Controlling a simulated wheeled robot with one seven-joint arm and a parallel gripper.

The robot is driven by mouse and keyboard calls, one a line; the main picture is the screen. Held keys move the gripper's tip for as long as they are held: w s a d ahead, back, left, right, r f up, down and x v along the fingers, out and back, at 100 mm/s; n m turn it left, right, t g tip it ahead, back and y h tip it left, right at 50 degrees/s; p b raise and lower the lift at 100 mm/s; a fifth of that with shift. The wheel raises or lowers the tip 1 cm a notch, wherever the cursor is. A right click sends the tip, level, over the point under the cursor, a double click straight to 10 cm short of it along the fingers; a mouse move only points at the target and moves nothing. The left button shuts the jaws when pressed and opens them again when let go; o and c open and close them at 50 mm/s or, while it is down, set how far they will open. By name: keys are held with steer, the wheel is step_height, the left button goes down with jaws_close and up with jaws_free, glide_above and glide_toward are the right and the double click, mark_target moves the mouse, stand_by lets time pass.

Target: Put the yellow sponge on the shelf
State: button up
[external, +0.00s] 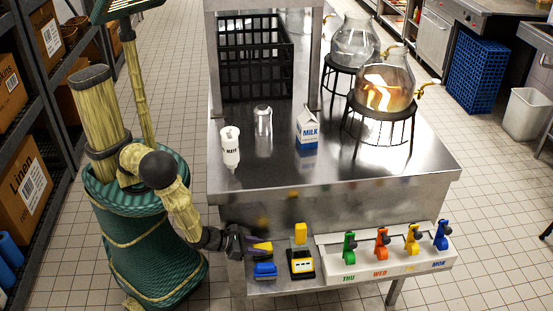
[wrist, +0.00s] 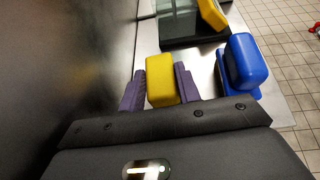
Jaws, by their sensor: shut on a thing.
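My gripper (external: 250,246) is at the left end of the low steel shelf (external: 288,290) on the front of the table. In the wrist view my gripper (wrist: 160,88) has its purple fingers on either side of the yellow sponge (wrist: 160,80) and is shut on it. In the external view the yellow sponge (external: 263,246) shows at the fingertips, beside a blue sponge (external: 265,270) on the shelf. The blue sponge also shows to the right in the wrist view (wrist: 245,60). I cannot tell whether the yellow sponge touches the shelf.
A black and yellow device (external: 301,263) with an upright yellow part stands right of the sponges. A white panel (external: 390,264) with several coloured levers fills the shelf's right side. A white bottle (external: 230,150), a milk carton (external: 307,128) and glass vessels (external: 384,82) stand on the tabletop.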

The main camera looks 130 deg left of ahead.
steer(key=shift+f, duration=0.15)
steer(key=o, duration=1)
steer(key=shift+c, duration=0.2)
steer(key=shift+r, duration=0.2)
steer(key=shift+s+d+r, duration=0.1)
steer(key=shift+d, duration=0.05)
steer(key=p+v, duration=0.1)
steer(key=v, duration=1)
steer(key=shift+s+d, duration=0.2)
steer(key=shift+d, duration=0.05)
